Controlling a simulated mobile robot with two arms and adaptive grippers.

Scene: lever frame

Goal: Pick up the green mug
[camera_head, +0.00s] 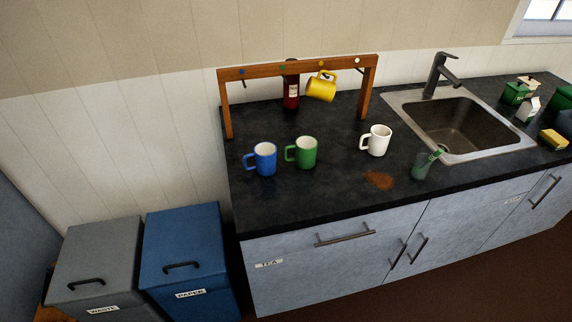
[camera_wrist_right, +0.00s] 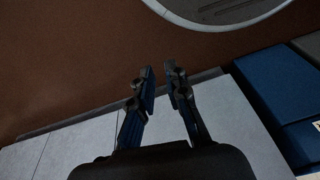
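The green mug (camera_head: 305,152) stands upright on the dark countertop (camera_head: 310,205) in the head view, with its handle to the left. A blue mug (camera_head: 263,158) stands just left of it, and a white mug (camera_head: 377,140) stands to its right. A yellow mug (camera_head: 321,88) hangs tilted under the bar of the wooden frame (camera_head: 298,68). My right gripper (camera_wrist_right: 160,88) shows in the right wrist view, its fingers apart with nothing between them. It is away from the mugs, which that view does not show. My left gripper is in neither view.
A dark red bottle (camera_head: 291,92) stands behind the frame. The sink (camera_head: 450,125) is to the right. Grey (camera_head: 98,258) and blue (camera_head: 182,248) bins stand left of the cabinets.

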